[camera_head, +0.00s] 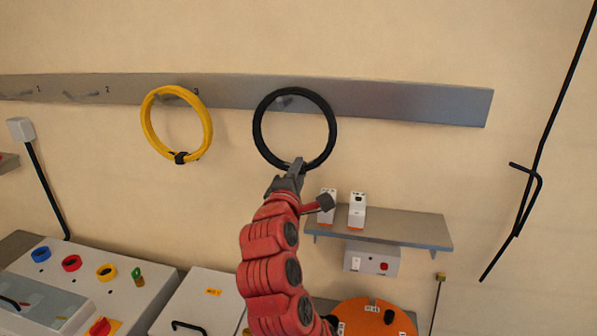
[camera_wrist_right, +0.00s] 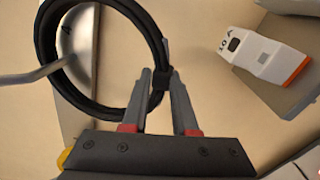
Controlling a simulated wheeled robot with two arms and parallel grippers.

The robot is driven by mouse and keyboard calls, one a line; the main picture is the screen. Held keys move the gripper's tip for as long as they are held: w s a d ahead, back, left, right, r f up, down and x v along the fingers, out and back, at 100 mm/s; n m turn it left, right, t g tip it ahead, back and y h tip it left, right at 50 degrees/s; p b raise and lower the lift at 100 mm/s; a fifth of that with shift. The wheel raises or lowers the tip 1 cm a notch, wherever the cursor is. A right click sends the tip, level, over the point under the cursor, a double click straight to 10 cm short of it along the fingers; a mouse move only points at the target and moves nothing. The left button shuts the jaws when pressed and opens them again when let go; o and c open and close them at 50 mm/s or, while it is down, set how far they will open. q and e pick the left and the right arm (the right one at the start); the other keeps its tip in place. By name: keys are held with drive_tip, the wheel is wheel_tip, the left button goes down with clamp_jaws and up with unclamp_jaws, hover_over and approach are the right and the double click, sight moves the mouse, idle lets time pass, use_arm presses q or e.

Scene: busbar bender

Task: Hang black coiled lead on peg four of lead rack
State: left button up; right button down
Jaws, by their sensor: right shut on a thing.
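The black coiled lead (camera_head: 257,132) is a round ring upright in front of the lead rack (camera_head: 400,103), a grey rail on the wall. My right gripper (camera_head: 297,170) is shut on the bottom of the ring; the wrist view shows its fingers (camera_wrist_right: 161,85) at the ring's dark band. Peg four (camera_head: 284,101) shows inside the ring's opening, near the top. In the right wrist view the peg (camera_wrist_right: 25,77) crosses in front of the ring's left side, so the ring seems to be around it. I cannot tell whether the ring rests on it. My left gripper is out of view.
A yellow coiled lead (camera_head: 207,125) hangs on the peg to the left. Pegs one and two (camera_head: 80,96) are bare. A small shelf (camera_head: 405,230) with two white devices is right of my right gripper.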

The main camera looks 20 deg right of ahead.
drive_tip(key=c, duration=0.6)
unclamp_jaws()
drive_tip(key=shift+a, duration=0.1)
